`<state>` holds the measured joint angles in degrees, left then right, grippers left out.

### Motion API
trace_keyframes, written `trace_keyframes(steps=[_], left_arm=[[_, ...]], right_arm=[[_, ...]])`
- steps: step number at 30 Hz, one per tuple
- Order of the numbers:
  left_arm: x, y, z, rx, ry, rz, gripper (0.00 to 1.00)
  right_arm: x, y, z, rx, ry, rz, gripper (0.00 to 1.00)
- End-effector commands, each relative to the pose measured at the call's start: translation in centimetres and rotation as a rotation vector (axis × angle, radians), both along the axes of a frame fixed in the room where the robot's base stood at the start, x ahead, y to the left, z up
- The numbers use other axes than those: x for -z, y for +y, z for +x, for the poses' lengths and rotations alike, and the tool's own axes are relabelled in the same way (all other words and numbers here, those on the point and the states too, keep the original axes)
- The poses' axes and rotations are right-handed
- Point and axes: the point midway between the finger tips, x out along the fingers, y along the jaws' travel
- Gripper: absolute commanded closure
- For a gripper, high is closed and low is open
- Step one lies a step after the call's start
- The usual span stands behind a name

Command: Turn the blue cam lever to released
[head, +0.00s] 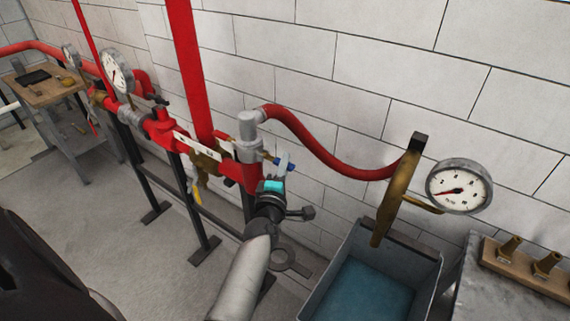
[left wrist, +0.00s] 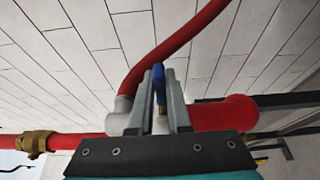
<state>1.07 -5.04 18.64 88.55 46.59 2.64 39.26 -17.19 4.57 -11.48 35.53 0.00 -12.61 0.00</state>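The blue cam lever (left wrist: 159,84) stands upright between my left gripper's two fingers in the left wrist view. In the head view a bit of the lever (head: 290,167) shows beside the fingers, below the grey fitting at the start of the red hose. My left gripper (head: 283,161) reaches up to it from below; in the left wrist view its fingers (left wrist: 161,90) are close together, shut on the lever. The lever's lower end is partly hidden by the fingers. My right gripper is in neither view.
The red hose (head: 325,150) runs right to a brass nozzle (head: 396,195) with a pressure gauge (head: 459,187). A grey bin (head: 425,272) with blue inside stands below. Red pipework (head: 165,130) on dark legs is left of the gripper. A block wall is close behind.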

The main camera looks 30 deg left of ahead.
Motion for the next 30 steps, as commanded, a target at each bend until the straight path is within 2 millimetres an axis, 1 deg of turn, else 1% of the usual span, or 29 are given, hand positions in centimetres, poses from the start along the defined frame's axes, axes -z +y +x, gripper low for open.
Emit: trace_keyframes(steps=[1, 3, 10, 14, 17, 20, 30], left_arm=[[-0.1, 0.0, 0.0, 0.000, -0.003, -0.001, 0.79], [-0.1, 0.0, 0.0, 0.000, -0.002, 0.000, 0.72], [-0.1, 0.0, 0.0, 0.000, -0.002, 0.002, 0.72], [-0.1, -0.2, -0.5, 0.000, 0.000, 0.002, 0.72], [-0.1, -0.6, -1.6, 0.000, 0.002, 0.002, 0.72], [-0.1, -1.1, -3.1, 0.000, 0.003, 0.001, 0.72], [-0.1, -3.2, -8.7, 0.000, 0.002, 0.002, 0.72]], right_arm=[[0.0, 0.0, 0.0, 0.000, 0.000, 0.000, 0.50], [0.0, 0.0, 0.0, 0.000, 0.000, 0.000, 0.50], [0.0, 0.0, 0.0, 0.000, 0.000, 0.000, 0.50], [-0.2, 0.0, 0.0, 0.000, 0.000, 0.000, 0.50], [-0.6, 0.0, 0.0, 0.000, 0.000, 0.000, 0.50], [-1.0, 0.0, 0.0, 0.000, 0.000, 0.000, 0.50], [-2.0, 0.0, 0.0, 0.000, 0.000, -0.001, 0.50]])
